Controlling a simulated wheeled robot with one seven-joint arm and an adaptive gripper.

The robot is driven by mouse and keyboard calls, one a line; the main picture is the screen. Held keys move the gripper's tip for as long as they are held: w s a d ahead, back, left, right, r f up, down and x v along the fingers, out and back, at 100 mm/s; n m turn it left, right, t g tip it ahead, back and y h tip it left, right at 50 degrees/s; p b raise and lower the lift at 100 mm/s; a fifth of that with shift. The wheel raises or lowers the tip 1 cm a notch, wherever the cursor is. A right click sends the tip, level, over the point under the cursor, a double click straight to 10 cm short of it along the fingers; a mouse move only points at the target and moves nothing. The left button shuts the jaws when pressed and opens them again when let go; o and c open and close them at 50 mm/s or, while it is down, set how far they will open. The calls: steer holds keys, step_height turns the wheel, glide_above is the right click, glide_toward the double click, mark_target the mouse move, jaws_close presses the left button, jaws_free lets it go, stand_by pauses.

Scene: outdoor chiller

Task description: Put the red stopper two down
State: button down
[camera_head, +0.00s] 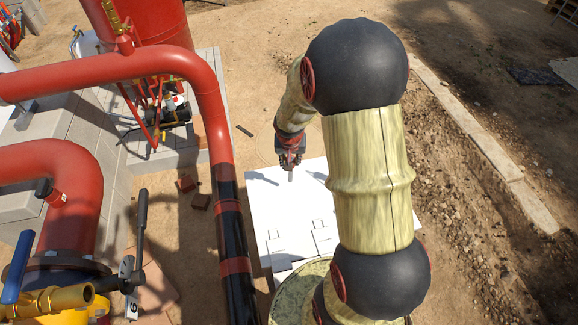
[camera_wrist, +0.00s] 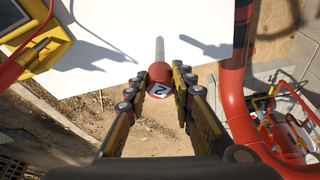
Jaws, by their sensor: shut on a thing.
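The red stopper two (camera_wrist: 160,76) is a red ball-like head with a white label reading "2" and a grey rod (camera_wrist: 160,48). My gripper (camera_wrist: 166,82) is shut on the red head in the wrist view, one finger on each side. The rod points away from the gripper. In the head view, my gripper (camera_head: 290,160) is over the far part of the white table (camera_head: 268,205), with the rod (camera_head: 290,177) pointing down. The red head is hard to make out there. The white table (camera_wrist: 110,30) also shows behind the stopper in the wrist view.
Thick red pipes (camera_head: 215,110) with black bands run close along the table's left side. A valve with a blue handle (camera_head: 18,268) is at lower left. Flat white pieces (camera_head: 300,240) lie on the table's near part. Its far part looks bare.

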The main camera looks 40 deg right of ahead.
steer(key=w+x, duration=0.1)
steer(key=x, duration=0.6)
steer(key=shift+r+b, duration=0.2)
steer(key=shift+b, duration=0.25)
steer(key=shift+f, duration=0.2)
steer(key=c, duration=1.5)
jaws_free()
steer(key=shift+c, duration=0.2)
